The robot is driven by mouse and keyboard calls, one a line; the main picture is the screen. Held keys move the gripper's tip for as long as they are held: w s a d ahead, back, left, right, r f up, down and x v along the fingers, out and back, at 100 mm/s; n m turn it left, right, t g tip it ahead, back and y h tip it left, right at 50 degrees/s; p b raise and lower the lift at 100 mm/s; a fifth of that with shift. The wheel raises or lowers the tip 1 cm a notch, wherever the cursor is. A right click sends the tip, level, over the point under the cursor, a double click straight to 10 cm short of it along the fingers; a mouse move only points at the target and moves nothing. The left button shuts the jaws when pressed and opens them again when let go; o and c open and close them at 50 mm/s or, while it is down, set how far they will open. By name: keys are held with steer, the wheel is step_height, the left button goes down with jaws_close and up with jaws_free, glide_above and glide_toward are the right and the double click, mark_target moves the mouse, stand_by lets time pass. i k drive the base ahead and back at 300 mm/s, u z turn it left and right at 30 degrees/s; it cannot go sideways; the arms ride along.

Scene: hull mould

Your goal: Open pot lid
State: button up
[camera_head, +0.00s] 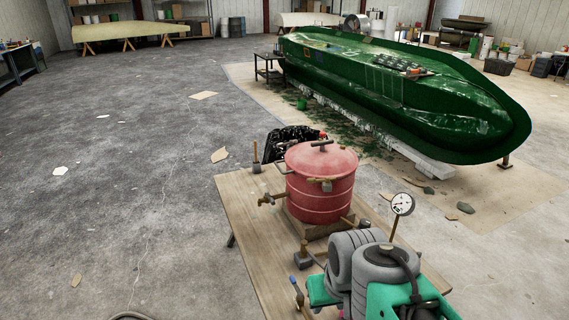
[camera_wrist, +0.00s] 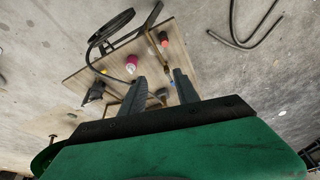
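The red pot (camera_head: 323,192) stands on a wooden block on the wooden table in the head view. Its domed red lid (camera_head: 318,158) sits on top, closed, with a dark bar handle (camera_head: 321,143) on its middle. Brown fittings stick out from the pot's sides, and a small latch-like piece shows at the lid's front rim. My gripper (camera_wrist: 159,76) shows in the wrist view with its two dark fingers apart and nothing between them. The pot is not recognisable in the wrist view. I cannot make out the gripper's fingers in the head view.
The wooden table (camera_head: 246,222) has bare room at left. A dial gauge (camera_head: 402,204) stands right of the pot, near my arm. A black heap (camera_head: 290,138) lies behind the pot. The green hull mould (camera_head: 400,85) is farther back. A pink-topped bottle (camera_wrist: 131,64) shows in the wrist view.

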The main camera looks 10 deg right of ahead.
mark_target(338, 161)
steer(key=u, duration=0.2)
steer(key=k, duration=0.3)
steer(key=u, duration=1.05)
steer(key=i, duration=2.45)
steer(key=z, duration=0.45)
